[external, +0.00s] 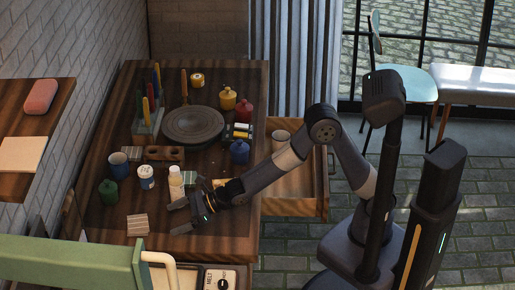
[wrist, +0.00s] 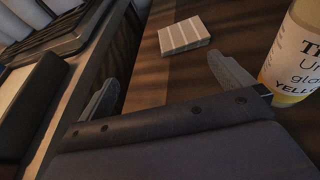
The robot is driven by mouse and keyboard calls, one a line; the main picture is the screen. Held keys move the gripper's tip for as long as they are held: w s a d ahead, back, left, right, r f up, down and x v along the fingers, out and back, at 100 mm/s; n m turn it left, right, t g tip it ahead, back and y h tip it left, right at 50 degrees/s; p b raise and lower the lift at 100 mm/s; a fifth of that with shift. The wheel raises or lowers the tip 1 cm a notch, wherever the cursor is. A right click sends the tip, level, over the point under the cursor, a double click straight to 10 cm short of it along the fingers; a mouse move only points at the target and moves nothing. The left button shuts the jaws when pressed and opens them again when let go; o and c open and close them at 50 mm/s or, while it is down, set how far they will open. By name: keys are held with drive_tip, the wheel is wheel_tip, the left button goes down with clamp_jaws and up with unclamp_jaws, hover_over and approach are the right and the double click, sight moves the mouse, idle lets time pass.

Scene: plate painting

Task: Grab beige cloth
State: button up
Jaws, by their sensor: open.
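The beige cloth (external: 137,224) is a small folded square with pale stripes. It lies flat near the front left of the wooden table; it also shows in the wrist view (wrist: 184,36), beyond the fingertips and between their lines. My gripper (external: 177,217) is low over the table, to the right of the cloth and apart from it. In the wrist view my gripper (wrist: 163,76) has its two fingers spread wide with nothing between them.
A glaze bottle labelled yellow (wrist: 297,60) stands close beside the right finger in the wrist view. A green jar (external: 108,192) and a white cup (external: 146,177) stand behind the cloth. A banding wheel (external: 193,124) is farther back. An open drawer (external: 293,205) juts out right.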

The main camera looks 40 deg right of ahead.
sight(144, 223)
drive_tip(key=shift+w+d+r+h, duration=0.15)
drive_tip(key=shift+w+d+r, duration=0.05)
drive_tip(key=shift+w+d, duration=0.3)
drive_tip(key=shift+w+d+r+h, duration=0.15)
drive_tip(key=shift+w+d, duration=0.2)
drive_tip(key=shift+w, duration=0.1)
drive_tip(key=shift+w+d+f, duration=0.2)
drive_tip(key=shift+w, duration=0.1)
drive_tip(key=shift+w+p+x, duration=0.1)
drive_tip(key=shift+p+x, duration=0.55)
drive_tip(key=shift+x, duration=2.05)
drive_tip(key=shift+w+p+x, duration=0.15)
drive_tip(key=shift+p+x, duration=0.5)
drive_tip(key=shift+x, duration=2)
drive_tip(key=shift+d+f, duration=0.1)
drive_tip(key=shift+d, duration=0.1)
drive_tip(key=shift+c, duration=0.3)
drive_tip(key=c, duration=1)
drive_tip(key=shift+o, duration=0.2)
